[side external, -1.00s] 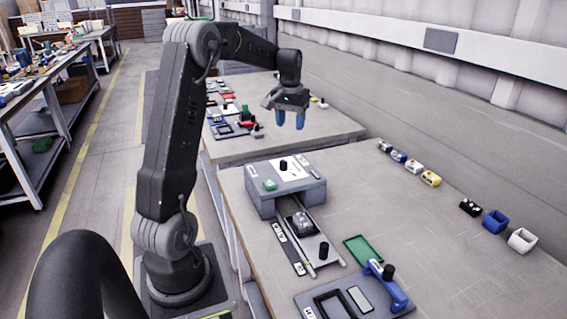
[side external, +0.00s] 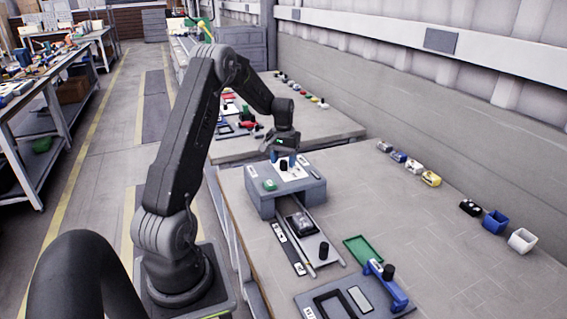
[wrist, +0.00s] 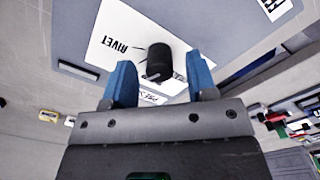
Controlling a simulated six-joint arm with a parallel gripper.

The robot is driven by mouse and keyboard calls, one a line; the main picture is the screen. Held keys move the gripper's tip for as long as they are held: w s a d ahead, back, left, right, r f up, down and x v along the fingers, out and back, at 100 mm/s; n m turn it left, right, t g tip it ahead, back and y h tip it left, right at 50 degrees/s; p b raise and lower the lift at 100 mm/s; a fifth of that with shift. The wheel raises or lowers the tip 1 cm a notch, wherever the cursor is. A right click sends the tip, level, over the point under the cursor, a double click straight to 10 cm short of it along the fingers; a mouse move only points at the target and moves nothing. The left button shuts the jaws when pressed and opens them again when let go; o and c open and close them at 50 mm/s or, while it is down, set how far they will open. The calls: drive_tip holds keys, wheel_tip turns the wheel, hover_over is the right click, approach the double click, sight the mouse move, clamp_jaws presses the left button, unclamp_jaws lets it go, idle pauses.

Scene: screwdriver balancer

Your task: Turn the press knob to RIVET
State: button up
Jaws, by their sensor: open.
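The black press knob (wrist: 159,58) stands on a white label plate (wrist: 112,28) on top of the grey press (side external: 292,193). In the side view the knob (side external: 283,166) is just below my gripper (side external: 282,160). In the wrist view my gripper (wrist: 161,72) is open, with its blue fingers on either side of the knob's near part and gaps on both sides. The word RIVET (wrist: 117,45) shows left of the knob. A second word near the fingers is partly hidden. A small pale mark shows on the knob's near side; which label it points to is unclear.
A green button (side external: 269,185) sits on the press's front left. A slide with a dark part (side external: 301,223) and a black knob (side external: 323,251) runs out below. A green tray (side external: 363,250) and a blue-handled fixture (side external: 385,285) are nearer. The table's right side has free room.

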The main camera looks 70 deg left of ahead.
drive_tip(key=shift+f, duration=0.6)
drive_tip(key=c, duration=0.9)
drive_tip(key=shift+m, duration=0.4)
drive_tip(key=m, duration=0.3)
drive_tip(key=shift+m, duration=2.6)
